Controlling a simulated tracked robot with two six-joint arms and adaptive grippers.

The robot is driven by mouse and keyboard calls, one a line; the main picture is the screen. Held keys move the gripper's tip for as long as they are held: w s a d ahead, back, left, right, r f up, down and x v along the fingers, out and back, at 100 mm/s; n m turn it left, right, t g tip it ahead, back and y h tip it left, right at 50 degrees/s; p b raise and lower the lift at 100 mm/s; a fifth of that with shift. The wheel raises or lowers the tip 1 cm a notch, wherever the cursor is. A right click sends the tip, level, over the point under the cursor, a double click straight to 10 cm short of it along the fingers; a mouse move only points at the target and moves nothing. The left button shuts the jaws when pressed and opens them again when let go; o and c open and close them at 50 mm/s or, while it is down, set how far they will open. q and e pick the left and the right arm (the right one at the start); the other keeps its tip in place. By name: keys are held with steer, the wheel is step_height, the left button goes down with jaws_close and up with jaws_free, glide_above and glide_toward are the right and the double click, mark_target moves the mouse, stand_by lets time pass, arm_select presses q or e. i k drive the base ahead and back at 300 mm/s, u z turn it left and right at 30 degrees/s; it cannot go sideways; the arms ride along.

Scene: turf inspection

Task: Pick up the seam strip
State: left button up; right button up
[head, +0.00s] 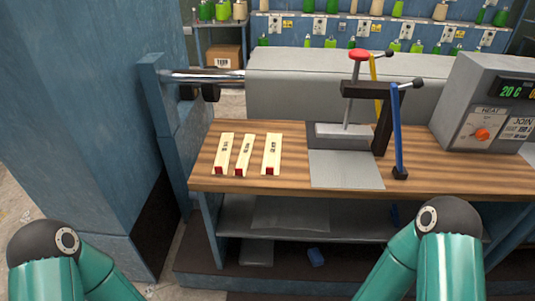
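Three pale cream strips with red ends and small dark labels lie side by side on the left part of the wooden bench top (292,180): a left strip (225,149), a middle strip (244,150) and a right strip (272,150). Their labels are too small to read, so I cannot tell which one is the seam strip. Nothing touches the strips. Only bent teal links of my two arms show along the bottom edge. Neither gripper is in view.
A press with a red knob (359,54) and a blue lever (397,130) stands right of the strips, behind a grey plate (346,170). A heat control box (482,110) is at the right. A blue post (160,110) borders the bench's left end.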

mark_target(223, 153)
steer(key=u, duration=0.75)
steer(key=i, duration=0.15)
steer(key=z, duration=2.95)
steer(key=k, duration=0.5)
steer(key=u, duration=1.55)
steer(key=i, duration=0.75)
steer(key=z, duration=0.05)
